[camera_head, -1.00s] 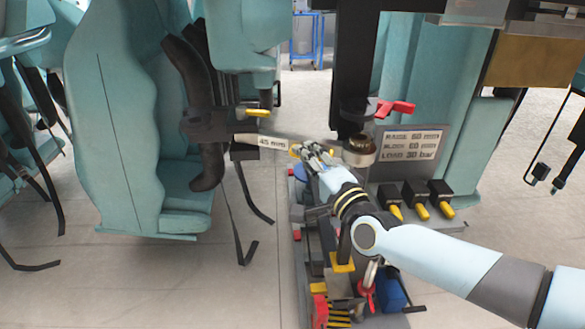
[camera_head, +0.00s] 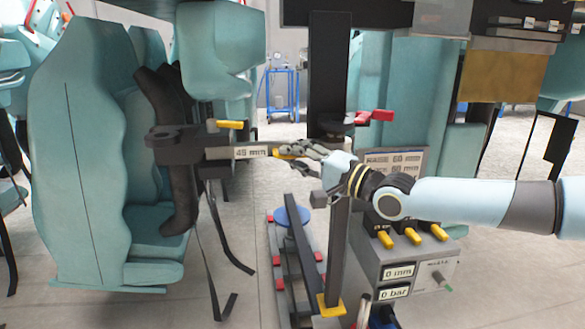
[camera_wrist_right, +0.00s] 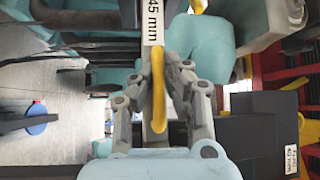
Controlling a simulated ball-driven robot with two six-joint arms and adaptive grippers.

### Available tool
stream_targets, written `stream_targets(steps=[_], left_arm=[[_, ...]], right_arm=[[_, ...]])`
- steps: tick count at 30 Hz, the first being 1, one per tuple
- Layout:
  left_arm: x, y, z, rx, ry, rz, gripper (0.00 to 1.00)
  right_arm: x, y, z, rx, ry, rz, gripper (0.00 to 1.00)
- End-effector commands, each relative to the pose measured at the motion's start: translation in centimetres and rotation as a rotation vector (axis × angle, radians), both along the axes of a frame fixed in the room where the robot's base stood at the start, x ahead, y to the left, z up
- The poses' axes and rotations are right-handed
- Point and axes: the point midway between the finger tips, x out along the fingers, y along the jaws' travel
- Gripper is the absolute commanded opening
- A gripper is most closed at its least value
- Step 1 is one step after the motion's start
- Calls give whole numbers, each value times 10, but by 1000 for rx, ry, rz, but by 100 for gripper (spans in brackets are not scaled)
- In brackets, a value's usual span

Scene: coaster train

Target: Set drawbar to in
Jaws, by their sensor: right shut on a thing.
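The drawbar (camera_head: 252,152) is a pale bar marked "45 mm" that sticks out to the right from a dark bracket (camera_head: 178,146) beside the teal seat. Its yellow handle (camera_wrist_right: 158,85) is at the bar's end. My right gripper (camera_head: 292,150) is shut on this yellow handle; in the wrist view the fingers (camera_wrist_right: 162,95) stand on both sides of it. The bar's inner end is hidden in the bracket. My left gripper is not in view.
A dark upright post (camera_head: 330,110) stands just behind my right gripper. A grey control box (camera_head: 415,262) with yellow levers and "0 mm" and "0 bar" displays stands below my right arm. A red lever (camera_head: 374,117) is behind. Teal seats (camera_head: 95,160) fill the left.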

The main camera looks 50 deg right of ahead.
Motion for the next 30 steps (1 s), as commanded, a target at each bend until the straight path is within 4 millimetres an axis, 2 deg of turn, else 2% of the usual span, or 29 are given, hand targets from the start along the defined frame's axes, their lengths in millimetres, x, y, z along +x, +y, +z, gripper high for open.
stream_targets(steps=[1, 15, 16, 21, 30], left_arm=[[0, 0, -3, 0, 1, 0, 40], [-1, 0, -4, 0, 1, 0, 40], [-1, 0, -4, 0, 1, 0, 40], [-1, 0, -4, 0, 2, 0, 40], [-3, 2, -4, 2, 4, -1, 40]], right_arm=[[-1, -3, -8, -5, 18, -1, 0], [0, -4, -6, -5, 16, 5, 0], [0, -4, -6, -5, 16, 5, 13], [0, -3, -4, -3, 11, 5, 34], [-1, -2, -2, -2, 6, 9, 34]])
